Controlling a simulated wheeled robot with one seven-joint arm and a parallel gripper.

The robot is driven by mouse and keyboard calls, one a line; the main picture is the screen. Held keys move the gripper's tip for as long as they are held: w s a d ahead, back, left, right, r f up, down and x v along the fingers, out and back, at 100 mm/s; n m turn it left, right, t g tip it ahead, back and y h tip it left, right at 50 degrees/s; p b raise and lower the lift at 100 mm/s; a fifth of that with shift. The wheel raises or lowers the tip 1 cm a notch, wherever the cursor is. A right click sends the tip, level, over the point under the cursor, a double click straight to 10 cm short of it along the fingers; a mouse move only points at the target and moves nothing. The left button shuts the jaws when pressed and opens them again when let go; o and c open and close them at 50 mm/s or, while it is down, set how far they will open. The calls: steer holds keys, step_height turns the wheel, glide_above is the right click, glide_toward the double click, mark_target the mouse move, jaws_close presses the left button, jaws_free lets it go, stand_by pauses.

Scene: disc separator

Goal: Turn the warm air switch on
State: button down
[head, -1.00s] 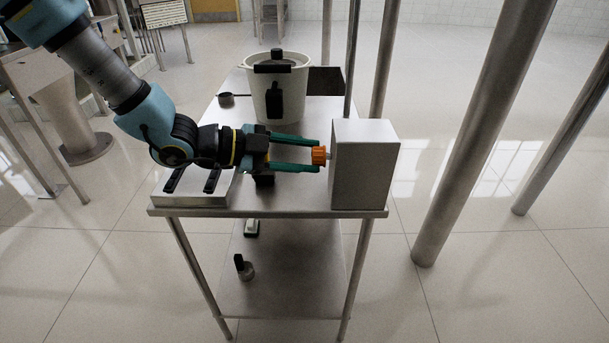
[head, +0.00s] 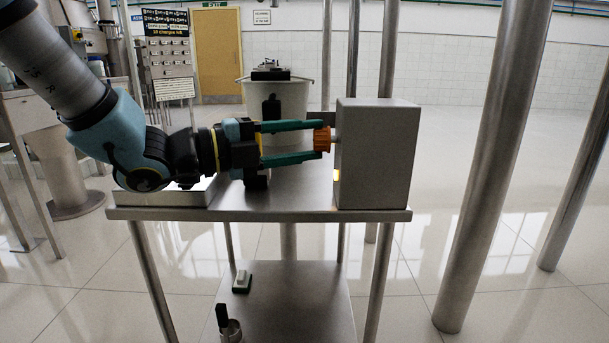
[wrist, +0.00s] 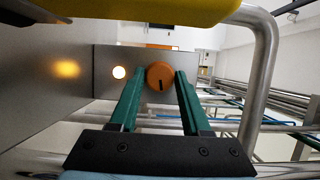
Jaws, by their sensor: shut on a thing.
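A grey metal box (head: 378,155) stands at the right end of the steel table. An orange round knob (head: 322,139) sticks out from its left face. My gripper (head: 318,140) reaches in level from the left, with its green fingers on both sides of the knob, shut on it. In the wrist view the knob (wrist: 160,77) sits between the fingertips, and a dark mark on its face points roughly down. A round lamp (wrist: 119,72) glows left of the knob on the same face. I see no label naming the switch.
The steel table (head: 270,208) has a lower shelf (head: 290,300) with small items. A white pot (head: 290,100) stands behind my gripper. Thick metal posts (head: 490,170) rise to the right of the box. A yellow bar (wrist: 150,10) crosses the top of the wrist view.

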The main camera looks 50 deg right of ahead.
steer(key=shift+f+m+h+b, duration=0.35)
steer(key=shift+m+b, duration=0.55)
steer(key=shift+b, duration=0.9)
steer(key=shift+r+g, duration=0.1)
steer(key=shift+g, duration=0.3)
steer(key=shift+r+m+b, duration=0.15)
steer(key=shift+m+b, duration=0.15)
steer(key=shift+b, duration=0.1)
steer(key=shift+c, duration=1.9)
jaws_free()
steer(key=p+v, duration=0.1)
steer(key=v, duration=1)
